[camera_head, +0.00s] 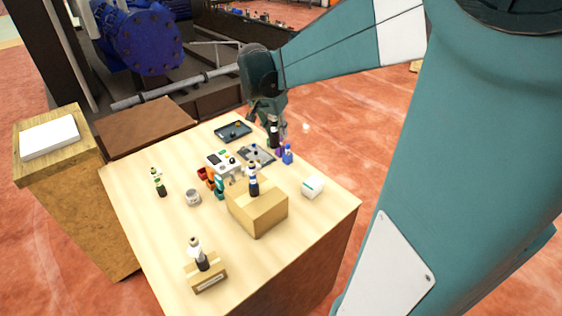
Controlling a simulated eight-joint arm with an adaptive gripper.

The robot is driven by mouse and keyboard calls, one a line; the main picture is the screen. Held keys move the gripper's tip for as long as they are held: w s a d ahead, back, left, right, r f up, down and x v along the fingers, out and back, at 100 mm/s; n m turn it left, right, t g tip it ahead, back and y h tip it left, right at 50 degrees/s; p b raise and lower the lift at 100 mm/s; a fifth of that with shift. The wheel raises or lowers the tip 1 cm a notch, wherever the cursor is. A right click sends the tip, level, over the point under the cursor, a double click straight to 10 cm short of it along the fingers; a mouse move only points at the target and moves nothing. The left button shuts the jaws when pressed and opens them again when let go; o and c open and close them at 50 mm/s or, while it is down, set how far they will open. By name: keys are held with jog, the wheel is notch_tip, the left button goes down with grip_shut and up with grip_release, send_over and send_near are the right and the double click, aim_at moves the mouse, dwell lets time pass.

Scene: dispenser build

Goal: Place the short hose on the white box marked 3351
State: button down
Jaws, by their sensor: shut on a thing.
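My gripper (268,110) is over the far right part of the pale wooden table, pointing down. It is shut on a dark upright thing (274,134), small in this view; I cannot tell whether it is the short hose. A small white box (313,187) with a teal mark stands at the table's right side, to the right of and nearer than my gripper. Its top looks bare. I cannot read the number 3351 on it. No other thing is clearly a short hose.
A cardboard box (258,212) bears a dispenser bottle (253,182). A blue bottle (288,154), dark trays (233,131), a grey-white device (222,161) and a metal cup (193,197) crowd the middle. Another bottle (199,255) stands in front. A flat white item (49,136) lies on the left cabinet.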

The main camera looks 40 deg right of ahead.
jog(key=s+d, duration=0.8)
jog(key=d, duration=0.5)
send_over(315, 179)
notch_tip(315, 179, down, 11)
jog(key=shift+p, duration=0.3)
jog(key=shift+a, duration=0.1)
jog(key=shift+f, duration=2.85)
jog(key=shift+f, duration=2.05)
jog(key=shift+f, duration=0.1)
